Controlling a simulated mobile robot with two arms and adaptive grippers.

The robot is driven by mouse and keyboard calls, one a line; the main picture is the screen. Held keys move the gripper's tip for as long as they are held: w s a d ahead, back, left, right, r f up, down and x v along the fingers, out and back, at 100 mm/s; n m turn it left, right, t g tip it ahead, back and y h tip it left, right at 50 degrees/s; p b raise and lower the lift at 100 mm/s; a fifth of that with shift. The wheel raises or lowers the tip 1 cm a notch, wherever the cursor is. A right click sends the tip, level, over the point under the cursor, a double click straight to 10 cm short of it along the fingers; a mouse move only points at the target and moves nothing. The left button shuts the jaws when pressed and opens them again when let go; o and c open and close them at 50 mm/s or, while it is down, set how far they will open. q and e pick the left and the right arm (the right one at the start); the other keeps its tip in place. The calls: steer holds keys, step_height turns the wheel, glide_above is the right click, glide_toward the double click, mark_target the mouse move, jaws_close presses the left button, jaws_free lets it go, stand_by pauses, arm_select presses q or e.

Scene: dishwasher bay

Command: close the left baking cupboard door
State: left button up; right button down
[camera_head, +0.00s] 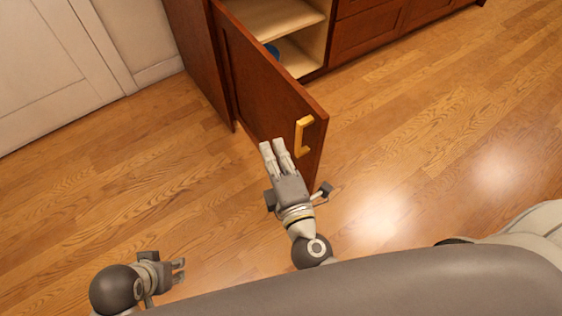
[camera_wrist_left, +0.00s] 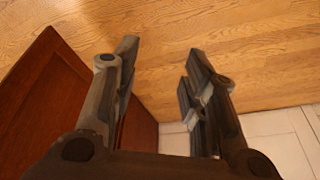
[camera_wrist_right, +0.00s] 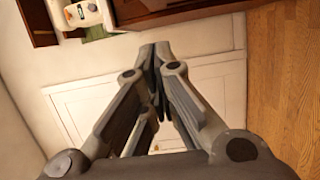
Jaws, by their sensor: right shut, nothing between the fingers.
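The left baking cupboard door (camera_head: 265,85) is reddish-brown wood and stands swung open in the head view. A yellow handle (camera_head: 304,136) is near its free edge. My right gripper (camera_head: 273,146) is shut and empty, in front of the door's handle-side face and left of the handle. Whether it touches the door cannot be told. It also shows in the right wrist view (camera_wrist_right: 155,50), fingertips together. My left gripper (camera_head: 180,270) is low at the left, away from the door. Its fingers are apart and empty in the left wrist view (camera_wrist_left: 158,65).
The open cupboard shows pale shelves (camera_head: 275,18) with a blue item (camera_head: 272,50) inside. Brown drawers (camera_head: 375,35) stand to its right and a white panelled door (camera_head: 50,80) to its left. The wooden floor (camera_head: 440,130) is clear.

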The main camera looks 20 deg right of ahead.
arm_select(q)
steer(key=shift+s+p+x, duration=0.15)
steer(key=shift+p+x, duration=0.15)
steer(key=shift+x, duration=1.05)
steer(key=shift+s+p+x, duration=0.15)
steer(key=shift+p+x, duration=0.1)
steer(key=shift+x, duration=1.15)
arm_select(e)
steer(key=shift+w+d, duration=0.6)
steer(key=shift+d, duration=0.35)
steer(key=shift+w+d, duration=0.55)
steer(key=shift+d, duration=0.4)
arm_select(q)
steer(key=shift+d, duration=0.1)
arm_select(e)
steer(key=shift+d, duration=0.15)
